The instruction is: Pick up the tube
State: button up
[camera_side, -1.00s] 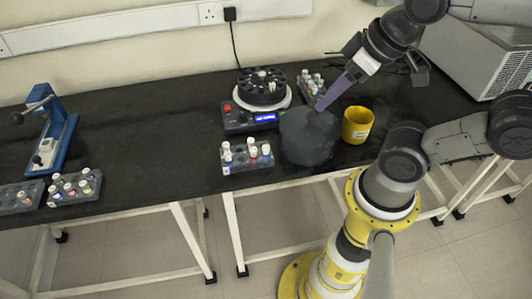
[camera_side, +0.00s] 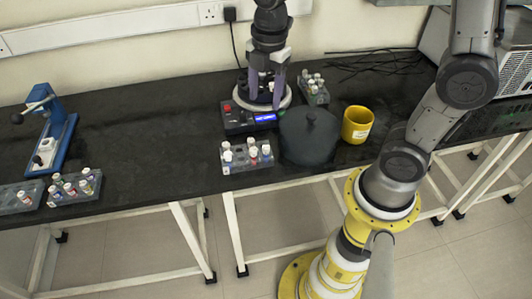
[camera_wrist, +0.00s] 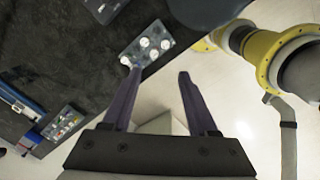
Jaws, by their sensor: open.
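Several white-capped tubes (camera_side: 253,152) stand in a grey rack (camera_side: 232,169) near the table's front edge in the side view. These tubes (camera_wrist: 153,43) also show in the wrist view, beyond the fingertips. Which tube is meant cannot be told. My gripper (camera_side: 265,105) points down with its purple fingers apart, in front of the round rotor machine and behind the rack in the picture. In the wrist view my gripper (camera_wrist: 159,74) is open with nothing between its fingers. Its left fingertip appears close to a white cap; touching cannot be told.
The machine (camera_side: 235,118) with a blue display is partly hidden by my gripper. A dark lid (camera_side: 308,140) with a knob and a yellow cup (camera_side: 356,124) stand right of the rack. Another tube rack (camera_side: 314,88) is behind. Left, a blue press (camera_side: 60,145) stands beyond clear table.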

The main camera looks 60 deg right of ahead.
notch_tip(320, 180, down, 2)
send_over(266, 147)
jog(key=shift+g, duration=0.4)
jog(key=f, duration=0.8)
jog(key=shift+a+f, duration=0.25)
jog(key=shift+f, duration=0.1)
jog(key=shift+d+f, duration=0.15)
jog(key=shift+f, duration=1.2)
jog(key=shift+d+f, duration=0.1)
jog(key=shift+f, duration=1.25)
grip_shut()
